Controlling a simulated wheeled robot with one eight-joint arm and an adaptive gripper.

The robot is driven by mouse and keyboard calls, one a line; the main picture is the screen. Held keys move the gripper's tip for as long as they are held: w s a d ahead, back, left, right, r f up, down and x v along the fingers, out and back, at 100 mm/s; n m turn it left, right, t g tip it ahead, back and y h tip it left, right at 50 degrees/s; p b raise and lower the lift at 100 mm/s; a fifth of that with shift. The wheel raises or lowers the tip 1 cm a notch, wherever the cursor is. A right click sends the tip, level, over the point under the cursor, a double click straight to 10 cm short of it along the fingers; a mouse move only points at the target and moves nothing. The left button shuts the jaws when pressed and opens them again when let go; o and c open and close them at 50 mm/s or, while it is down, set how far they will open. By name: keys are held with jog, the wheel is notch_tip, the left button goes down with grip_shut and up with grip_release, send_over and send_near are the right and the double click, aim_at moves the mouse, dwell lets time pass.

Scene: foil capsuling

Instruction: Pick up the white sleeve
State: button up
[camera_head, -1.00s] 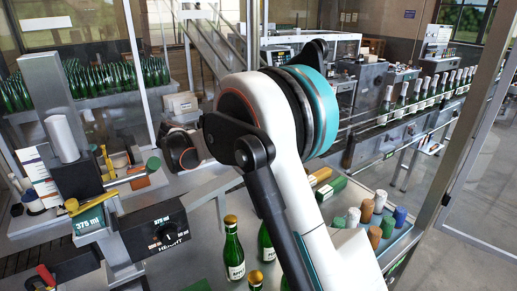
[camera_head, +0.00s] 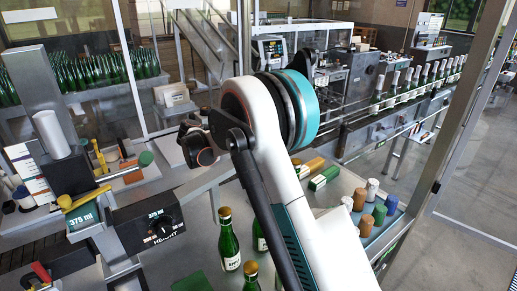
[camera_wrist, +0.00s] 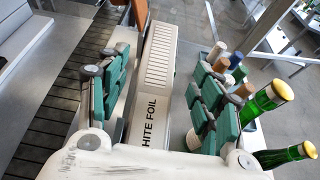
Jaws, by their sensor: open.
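Several short coloured cylinders stand on the tray at the right of the head view. A pale one (camera_head: 372,188) is at the back and a white one (camera_head: 347,203) nearer my arm. In the wrist view a pale cylinder (camera_wrist: 218,49) stands beyond my right finger, and a white piece (camera_wrist: 193,140) shows low beside that finger. I cannot tell which is the white sleeve. My gripper (camera_wrist: 152,95) is open, its green-padded fingers on either side of a pale ribbed box marked "WHITE FOIL" (camera_wrist: 157,65). I cannot tell whether they touch it. My gripper is not clearly seen in the head view.
Green bottles (camera_head: 229,241) with gold tops stand in front of the tray, close to my arm; two (camera_wrist: 266,100) show at the wrist view's right. The height-dial machine (camera_head: 150,225) stands left.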

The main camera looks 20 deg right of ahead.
jog(key=x, duration=0.4)
jog(key=shift+w+d+f, duration=0.15)
jog(key=shift+f, duration=0.05)
jog(key=c, duration=1.2)
